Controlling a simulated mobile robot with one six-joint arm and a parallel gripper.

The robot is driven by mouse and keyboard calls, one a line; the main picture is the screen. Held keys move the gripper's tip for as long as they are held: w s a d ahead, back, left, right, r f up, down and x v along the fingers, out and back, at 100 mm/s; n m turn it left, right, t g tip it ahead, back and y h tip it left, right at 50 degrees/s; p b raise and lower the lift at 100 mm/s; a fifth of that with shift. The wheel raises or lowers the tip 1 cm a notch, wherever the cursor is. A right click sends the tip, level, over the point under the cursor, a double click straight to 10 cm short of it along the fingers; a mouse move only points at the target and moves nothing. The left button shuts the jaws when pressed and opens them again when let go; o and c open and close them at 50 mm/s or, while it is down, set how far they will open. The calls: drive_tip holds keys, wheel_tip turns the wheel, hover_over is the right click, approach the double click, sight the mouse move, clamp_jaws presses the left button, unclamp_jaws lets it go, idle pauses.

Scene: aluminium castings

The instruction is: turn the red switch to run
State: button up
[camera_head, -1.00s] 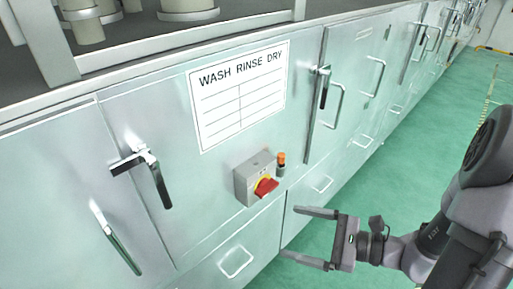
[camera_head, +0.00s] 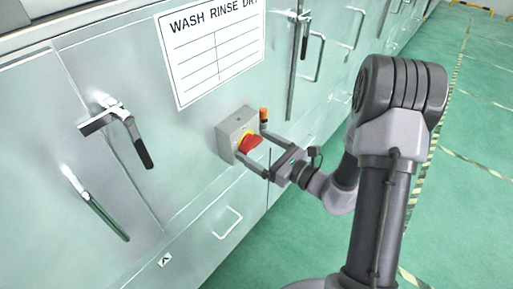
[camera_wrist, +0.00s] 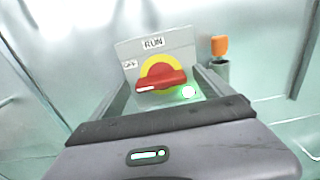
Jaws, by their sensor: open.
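The red switch (camera_head: 251,143) is a rotary handle on a yellow disc, on the front of a grey box (camera_head: 229,137) fixed to the metal cabinet wall. In the wrist view the red handle (camera_wrist: 161,83) lies roughly level, its white-marked end at the left below the OFF label (camera_wrist: 130,64). The RUN label (camera_wrist: 153,43) is above the disc. A green lamp (camera_wrist: 188,92) glows at the lower right of the box. My gripper (camera_head: 250,153) is open, its fingers reaching towards the box on either side of the handle. I cannot tell whether they touch anything.
An orange-topped post (camera_head: 264,115) stands close to the box's right side. A WASH RINSE DRY sign (camera_head: 210,50) is above. A black door handle (camera_head: 130,130) sticks out at left. Green floor (camera_head: 465,130) is free at right.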

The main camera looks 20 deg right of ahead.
drive_tip(key=shift+w+a, duration=0.15)
drive_tip(key=shift+w, duration=0.1)
drive_tip(key=shift+c, duration=0.4)
drive_tip(key=c, duration=1.3)
